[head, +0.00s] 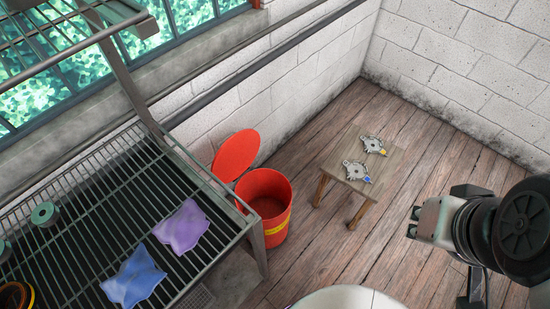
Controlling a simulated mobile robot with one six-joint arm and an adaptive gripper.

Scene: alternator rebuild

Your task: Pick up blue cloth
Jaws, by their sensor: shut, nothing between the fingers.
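The blue cloth (134,279) lies crumpled on the slatted rack shelf (95,205) at the lower left of the head view. A purple cloth (181,227) lies just behind it to the right, with a small gap between them. My gripper (413,222) is at the right side of the view, far from the blue cloth, over the wooden floor. It is shut and holds nothing.
A red bin (268,205) with its lid raised stands beside the rack. A small wooden stool (337,183) holds two metal parts (357,170). A green ring-shaped part (44,214) sits on the rack. A metal post and upper shelf rise at the rack's back.

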